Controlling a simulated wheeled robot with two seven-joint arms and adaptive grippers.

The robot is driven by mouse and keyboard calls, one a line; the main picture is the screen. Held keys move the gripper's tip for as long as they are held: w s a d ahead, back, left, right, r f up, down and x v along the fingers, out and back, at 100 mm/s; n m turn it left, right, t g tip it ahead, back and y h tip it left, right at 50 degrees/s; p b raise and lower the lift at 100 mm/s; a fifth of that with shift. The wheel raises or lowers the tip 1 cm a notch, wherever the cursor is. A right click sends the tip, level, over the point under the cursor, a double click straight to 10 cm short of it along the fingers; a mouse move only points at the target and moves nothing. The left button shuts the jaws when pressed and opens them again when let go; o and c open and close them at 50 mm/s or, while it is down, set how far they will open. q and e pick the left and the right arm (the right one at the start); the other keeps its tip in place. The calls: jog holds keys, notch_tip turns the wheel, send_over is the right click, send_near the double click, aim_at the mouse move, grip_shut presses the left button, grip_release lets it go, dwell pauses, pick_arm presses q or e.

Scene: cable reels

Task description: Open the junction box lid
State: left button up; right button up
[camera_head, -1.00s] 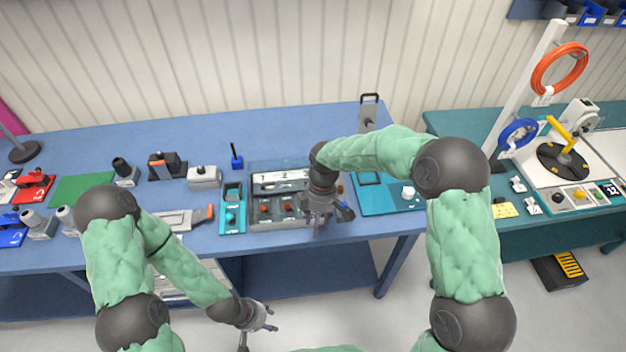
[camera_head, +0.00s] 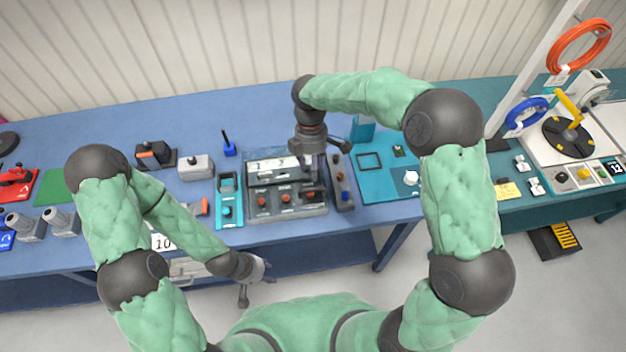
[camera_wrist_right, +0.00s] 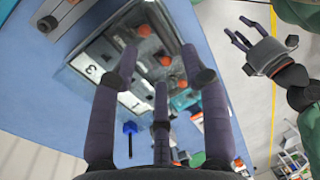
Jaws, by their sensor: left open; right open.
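A grey box (camera_head: 287,183) with white numbered panels and several orange-red knobs lies on the blue bench; it looks like the junction box. It also shows in the right wrist view (camera_wrist_right: 108,48), tilted, with a panel marked 3. I cannot make out a separate lid edge. My right gripper (camera_head: 312,172) is open and points down over the right part of the box, hiding some of it. In the right wrist view its fingers (camera_wrist_right: 158,85) are spread and hold nothing; contact is unclear. My left gripper (camera_head: 252,283) is open and empty, in front of the bench.
A grey strip with coloured buttons (camera_head: 343,182) lies right of the box, and a teal board (camera_head: 378,186) beyond it. A teal tray (camera_head: 229,205) stands close on the left. The bench behind the box is mostly clear.

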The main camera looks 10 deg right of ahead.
jog(key=f, duration=0.4)
jog(key=s+f, duration=0.1)
jog(key=f, duration=0.2)
jog(key=shift+s, duration=0.1)
jog(key=shift+c, duration=0.3)
grip_shut()
